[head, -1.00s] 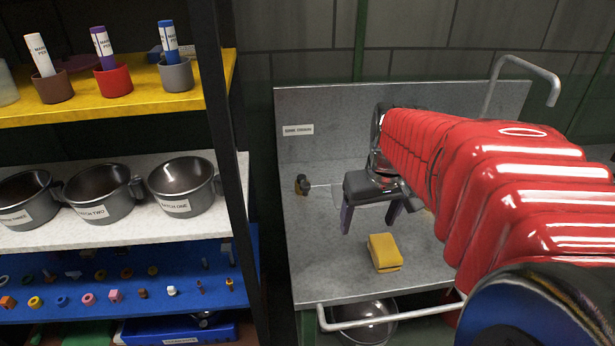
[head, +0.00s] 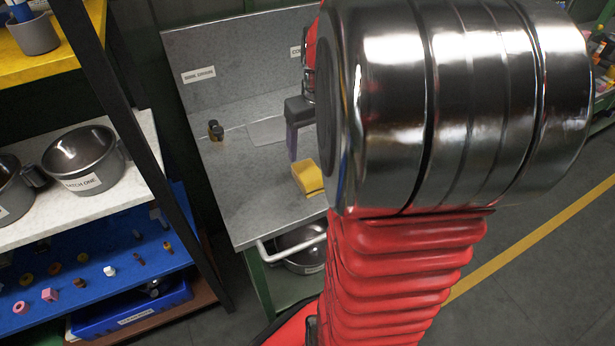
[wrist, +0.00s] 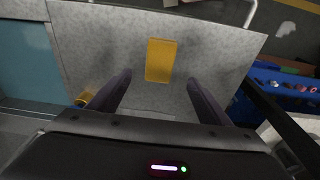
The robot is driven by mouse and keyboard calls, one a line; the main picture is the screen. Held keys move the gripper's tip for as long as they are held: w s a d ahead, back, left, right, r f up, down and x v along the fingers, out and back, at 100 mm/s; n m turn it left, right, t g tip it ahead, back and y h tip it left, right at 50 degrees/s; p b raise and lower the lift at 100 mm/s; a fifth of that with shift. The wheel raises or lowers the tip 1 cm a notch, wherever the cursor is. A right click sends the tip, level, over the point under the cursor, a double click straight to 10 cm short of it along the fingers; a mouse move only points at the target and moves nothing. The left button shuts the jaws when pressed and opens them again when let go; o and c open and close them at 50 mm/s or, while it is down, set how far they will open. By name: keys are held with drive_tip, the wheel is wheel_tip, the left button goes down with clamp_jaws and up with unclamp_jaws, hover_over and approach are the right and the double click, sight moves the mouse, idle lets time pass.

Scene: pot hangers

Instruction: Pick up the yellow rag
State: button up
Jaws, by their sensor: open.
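The yellow rag (head: 308,178) is a small folded block lying on the grey metal counter (head: 245,205). In the wrist view the rag (wrist: 161,60) lies between and beyond the tips of my gripper (wrist: 157,80), whose two dark fingers are spread apart with nothing between them touching. In the head view my gripper (head: 292,140) is just behind and left of the rag, above the counter. One finger shows there; my arm hides the rest. I cannot tell the exact height of the fingers over the counter.
A small dark object (head: 215,130) stands at the counter's back left. A white rail (head: 290,240) runs along the front edge, with a metal bowl (head: 303,250) below. Shelves with pots (head: 84,155) and small parts stand at left. Another yellow object (wrist: 83,98) shows beside the left finger.

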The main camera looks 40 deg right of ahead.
sight(309, 172)
drive_tip(key=f, duration=0.5)
drive_tip(key=w+f, duration=0.1)
drive_tip(key=f, duration=0.1)
drive_tip(key=shift+d+f, duration=0.15)
drive_tip(key=shift+w+d+f, duration=0.1)
drive_tip(key=shift+w+f, duration=0.1)
drive_tip(key=shift+f, duration=1.1)
drive_tip(key=shift+w+d+f, duration=0.1)
drive_tip(key=shift+w+f, duration=0.1)
drive_tip(key=shift+f, duration=1.05)
drive_tip(key=shift+c, duration=0.4)
drive_tip(key=c, duration=1.1)
drive_tip(key=shift+c, duration=0.2)
wheel_tip(309, 172, up, 10)
drive_tip(key=shift+r, duration=0.1)
